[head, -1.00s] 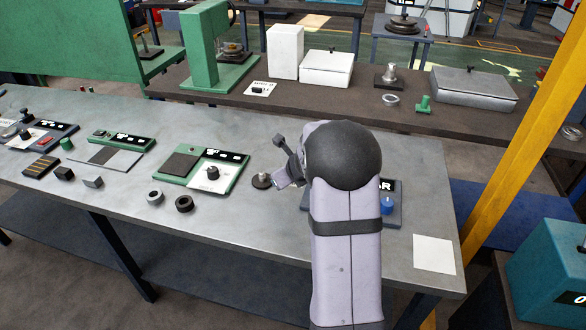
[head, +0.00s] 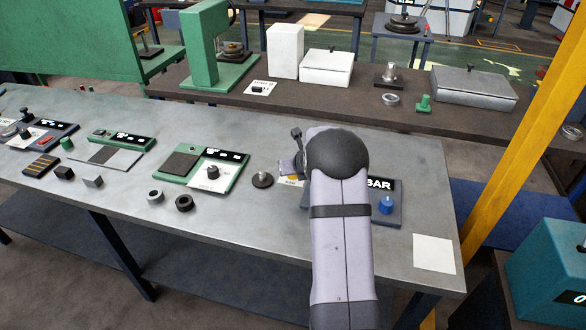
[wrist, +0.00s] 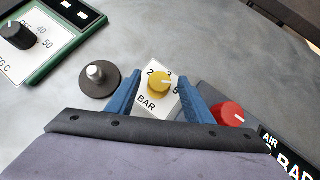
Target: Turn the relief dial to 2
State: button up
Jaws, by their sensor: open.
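A yellow dial knob (wrist: 159,82) stands on a small white scale plate (wrist: 154,104) marked BAR, with a 2 at upper left and a 5 at right. Its white pointer mark faces right, away from the 2. The word relief is not readable. In the wrist view my gripper (wrist: 160,88) is open, its blue fingers on either side of the yellow knob; contact cannot be told. In the head view my arm hides the fingertips and most of the plate; a sliver of plate (head: 291,181) shows left of the arm.
A red knob (wrist: 228,115) on a dark AIR panel is close to the right finger. A blue knob (head: 386,204) is on the same panel's right. A dark disc with a metal stud (wrist: 97,81) stands left of the fingers. A green-framed dial panel (head: 212,174) is farther left.

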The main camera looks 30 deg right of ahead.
jog(key=shift+x, duration=0.95)
jog(key=c, duration=1)
